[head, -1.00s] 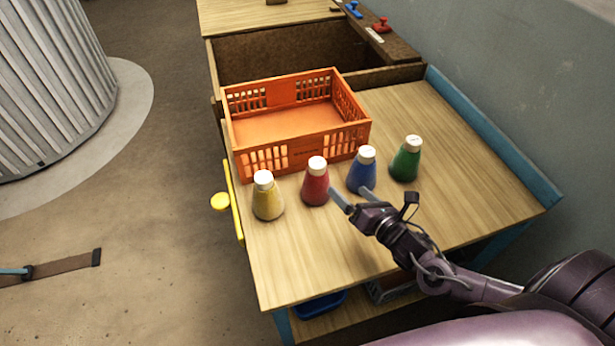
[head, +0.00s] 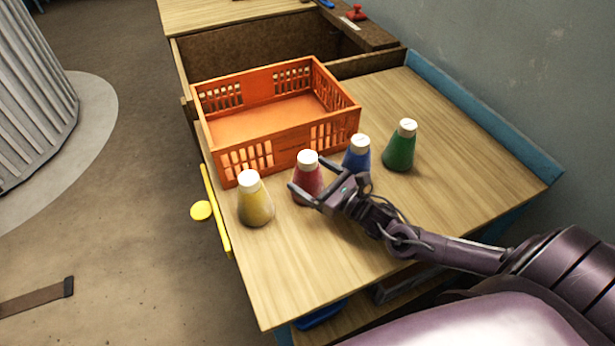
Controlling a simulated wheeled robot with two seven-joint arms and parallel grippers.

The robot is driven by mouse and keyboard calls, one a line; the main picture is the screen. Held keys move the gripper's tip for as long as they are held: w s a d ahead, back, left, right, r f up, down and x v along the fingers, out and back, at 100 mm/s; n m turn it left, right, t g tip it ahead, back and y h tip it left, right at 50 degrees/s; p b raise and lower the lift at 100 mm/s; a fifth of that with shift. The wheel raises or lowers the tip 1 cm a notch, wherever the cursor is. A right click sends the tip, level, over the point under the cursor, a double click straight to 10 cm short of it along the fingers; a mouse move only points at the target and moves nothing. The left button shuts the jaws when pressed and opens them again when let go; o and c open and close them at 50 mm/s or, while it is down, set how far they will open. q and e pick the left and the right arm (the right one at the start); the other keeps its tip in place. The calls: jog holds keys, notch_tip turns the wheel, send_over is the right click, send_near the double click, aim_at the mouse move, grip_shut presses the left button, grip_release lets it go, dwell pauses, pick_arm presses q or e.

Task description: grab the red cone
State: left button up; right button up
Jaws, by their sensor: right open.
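The red cone (head: 308,174) has a white top and stands upright on the wooden table, in front of the orange crate. My right gripper (head: 309,183) is open at the red cone, with one finger at its front left and the other near its right side. The fingers partly hide the cone's lower body. I cannot tell whether they touch it. My left gripper is not in view.
A yellow cone (head: 256,205) stands just left of the red one. A blue cone (head: 357,157) stands close on the right, partly behind my gripper, and a green cone (head: 400,150) is farther right. The orange crate (head: 285,151) looks empty. The table's front (head: 290,270) is clear.

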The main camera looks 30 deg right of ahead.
jog(key=shift+x, duration=0.8)
jog(key=shift+f, duration=0.1)
jog(key=shift+c, duration=0.4)
jog(key=c, duration=1)
jog(key=shift+c, duration=0.3)
